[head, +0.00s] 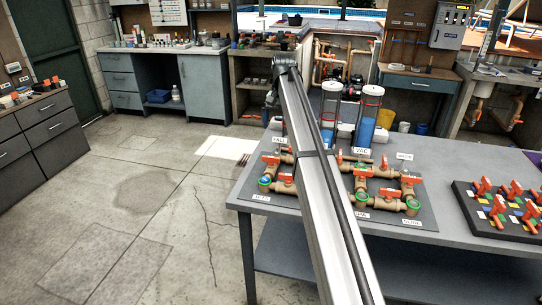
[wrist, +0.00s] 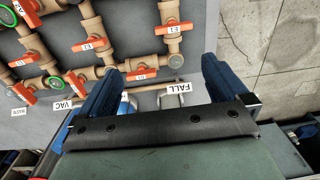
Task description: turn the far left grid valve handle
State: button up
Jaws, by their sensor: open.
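The grid of copper-coloured pipes with orange valve handles lies on a dark board (head: 415,213) on the grey table. In the wrist view it appears turned around, its far side low. There the far-row left orange handle (wrist: 141,75) lies on a horizontal pipe near the FALL label (wrist: 178,88). Another orange handle (wrist: 174,28) sits on the left-hand pipe column. In the head view, an orange handle (head: 270,159) shows at the grid's left. My gripper (wrist: 159,72) is open and empty, its blue fingers apart above the grid's far left edge. My arm hides the grid's middle in the head view; the fingers are not distinguishable there.
Clear cylinders (head: 332,103) and small containers stand behind the grid. A black board (head: 500,212) with coloured tags and orange valves lies to the right. The floor (head: 120,190) left of the table (head: 330,205) is open. Benches line the back wall.

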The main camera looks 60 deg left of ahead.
aim_at(271, 157)
jog(key=s+f, duration=0.1)
jog(key=f, duration=0.3)
jog(key=s+a+f, duration=0.1)
jog(key=f, duration=0.4)
jog(key=s+f, duration=0.1)
jog(key=f, duration=0.3)
jog(key=shift+a+f, duration=0.2)
jog(key=shift+a, duration=0.05)
jog(key=c, duration=1.1)
jog(key=shift+o, duration=0.2)
